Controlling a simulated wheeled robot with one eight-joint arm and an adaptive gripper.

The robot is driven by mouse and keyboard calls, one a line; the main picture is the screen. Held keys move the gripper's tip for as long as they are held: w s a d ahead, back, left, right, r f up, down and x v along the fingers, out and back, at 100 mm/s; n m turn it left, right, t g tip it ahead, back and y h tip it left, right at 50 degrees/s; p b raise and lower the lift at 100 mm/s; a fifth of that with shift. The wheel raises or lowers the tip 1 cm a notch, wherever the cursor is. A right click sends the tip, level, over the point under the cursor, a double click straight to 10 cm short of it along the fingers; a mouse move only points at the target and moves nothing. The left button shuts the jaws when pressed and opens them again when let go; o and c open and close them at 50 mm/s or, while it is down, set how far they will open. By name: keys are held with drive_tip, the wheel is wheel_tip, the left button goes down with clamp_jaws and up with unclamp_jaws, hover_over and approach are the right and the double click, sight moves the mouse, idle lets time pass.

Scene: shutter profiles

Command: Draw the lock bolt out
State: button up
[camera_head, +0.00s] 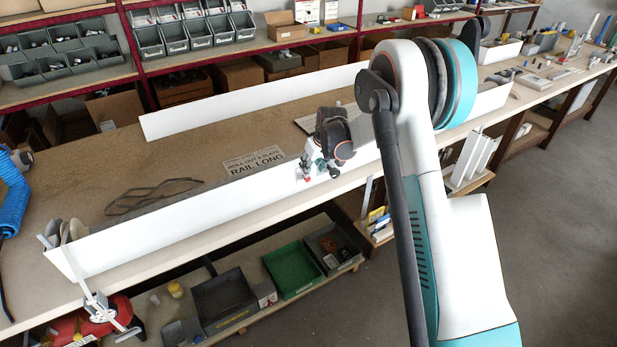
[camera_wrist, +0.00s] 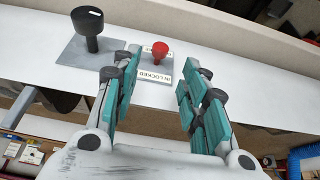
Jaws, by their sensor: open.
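The lock bolt shows in the wrist view as a red knob (camera_wrist: 161,51) on a small mount on the white rail (camera_wrist: 250,88). A label beside it reads "IN LOCKED" (camera_wrist: 154,78). My gripper (camera_wrist: 160,68) is open with teal-padded fingers on both sides of the picture, and the red knob shows between and beyond the fingertips. I see no contact with it. In the head view my gripper (camera_head: 318,168) is at the front long white rail (camera_head: 190,224), and a small red spot near its fingers is too small to make out clearly.
A black knob (camera_wrist: 88,22) on a grey plate stands left of the bolt in the wrist view. Trays, including a green one (camera_head: 293,268), sit on the shelf below.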

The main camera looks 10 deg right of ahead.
drive_tip(key=x, duration=0.7)
drive_tip(key=shift+w+f, duration=0.15)
drive_tip(key=shift+f, duration=0.15)
